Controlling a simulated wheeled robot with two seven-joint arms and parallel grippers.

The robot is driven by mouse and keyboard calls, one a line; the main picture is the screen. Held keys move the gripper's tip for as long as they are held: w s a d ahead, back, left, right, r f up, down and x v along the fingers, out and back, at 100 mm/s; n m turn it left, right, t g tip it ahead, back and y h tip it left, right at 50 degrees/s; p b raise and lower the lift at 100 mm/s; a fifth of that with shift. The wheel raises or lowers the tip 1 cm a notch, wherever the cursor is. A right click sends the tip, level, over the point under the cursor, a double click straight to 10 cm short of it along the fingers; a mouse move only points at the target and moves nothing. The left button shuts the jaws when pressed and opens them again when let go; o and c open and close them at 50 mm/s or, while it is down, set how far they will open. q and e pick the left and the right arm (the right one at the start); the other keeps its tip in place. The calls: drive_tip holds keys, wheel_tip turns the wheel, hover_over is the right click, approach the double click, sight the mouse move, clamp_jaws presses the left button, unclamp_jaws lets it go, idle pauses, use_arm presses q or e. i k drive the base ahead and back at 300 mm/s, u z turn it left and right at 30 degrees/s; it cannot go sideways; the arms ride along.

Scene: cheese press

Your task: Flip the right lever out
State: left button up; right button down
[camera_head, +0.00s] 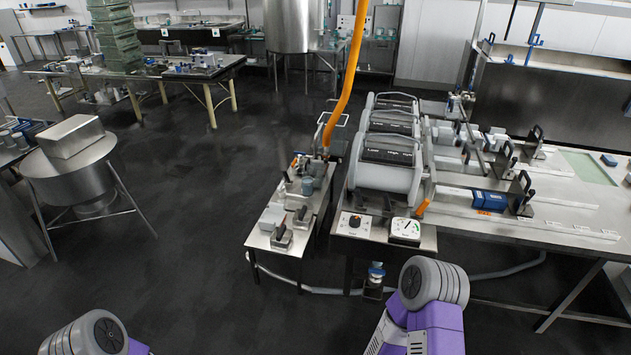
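A steel table (575,252) at the right carries a press with large grey rounded housings (385,179) in a row. An orange-tipped lever (423,207) sticks up at the housings' front right corner, beside a white dial gauge (405,230). Black upright clamp levers (521,184) stand farther right, along the rails. I cannot tell which of these is the right lever. Parts of both my purple and grey arms show at the bottom edge, well short of the levers. Neither gripper is in view.
A small steel side table (262,240) with blocks and fittings stands left of the press. An orange hose (345,95) hangs above. Hose lies on the floor underneath. The dark floor at left is mostly clear.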

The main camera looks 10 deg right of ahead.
sight(385, 196)
drive_tip(key=u, duration=0.3)
drive_tip(key=i, duration=0.8)
drive_tip(key=z, duration=0.7)
drive_tip(key=i, duration=0.6)
drive_tip(key=z, duration=0.55)
